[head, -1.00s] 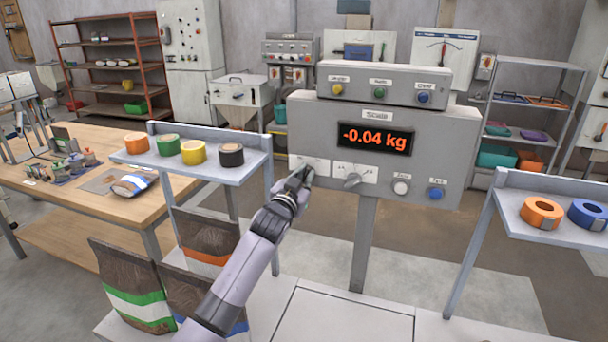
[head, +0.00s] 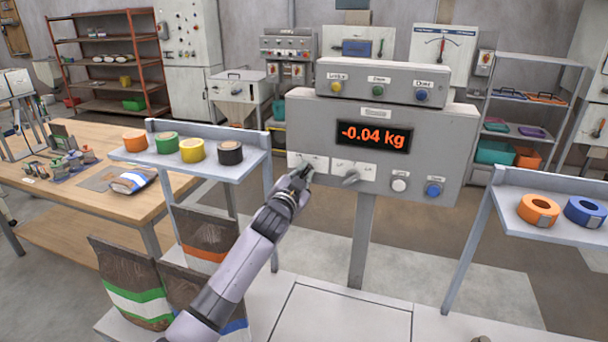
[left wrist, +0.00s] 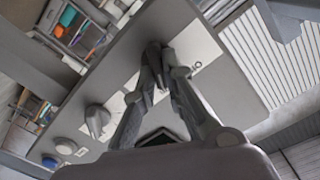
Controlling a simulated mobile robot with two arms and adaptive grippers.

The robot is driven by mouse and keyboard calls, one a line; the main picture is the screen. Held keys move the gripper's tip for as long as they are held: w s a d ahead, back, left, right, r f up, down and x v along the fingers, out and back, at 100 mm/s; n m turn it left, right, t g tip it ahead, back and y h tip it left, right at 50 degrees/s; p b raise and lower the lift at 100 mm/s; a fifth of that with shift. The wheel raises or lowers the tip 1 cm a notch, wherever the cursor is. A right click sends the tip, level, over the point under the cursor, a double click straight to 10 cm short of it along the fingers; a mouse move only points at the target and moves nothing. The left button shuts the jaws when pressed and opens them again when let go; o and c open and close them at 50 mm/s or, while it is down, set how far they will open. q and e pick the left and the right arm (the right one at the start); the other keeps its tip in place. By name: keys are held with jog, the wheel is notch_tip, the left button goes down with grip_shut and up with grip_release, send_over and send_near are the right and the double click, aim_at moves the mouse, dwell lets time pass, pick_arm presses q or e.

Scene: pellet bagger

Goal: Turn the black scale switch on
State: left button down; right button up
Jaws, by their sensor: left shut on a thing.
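The scale (head: 310,118) is a grey box on a post, and its red display reads -0.04 kg. My left gripper (head: 301,174) is at the left white plate low on its front. In the left wrist view my left gripper (left wrist: 158,72) is shut on a small dark piece, the black scale switch (left wrist: 152,52), at the plate. The fingers hide most of the switch, and its setting cannot be read. A grey rotary knob (head: 351,178) sits on the plate to the right; it also shows in the left wrist view (left wrist: 96,119). My right gripper cannot be made out.
A white button (head: 399,185) and a blue button (head: 433,190) are right of the knob. A shelf with tape rolls (head: 192,168) stands left of the scale, above several bags (head: 135,285). Another shelf (head: 560,232) with two tape rolls stands at the right.

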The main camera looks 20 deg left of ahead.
pick_arm(q)
jog(key=c, duration=1.7)
grip_release()
jog(key=shift+o, duration=0.2)
jog(key=s, duration=1.2)
jog(key=shift+a, duration=0.2)
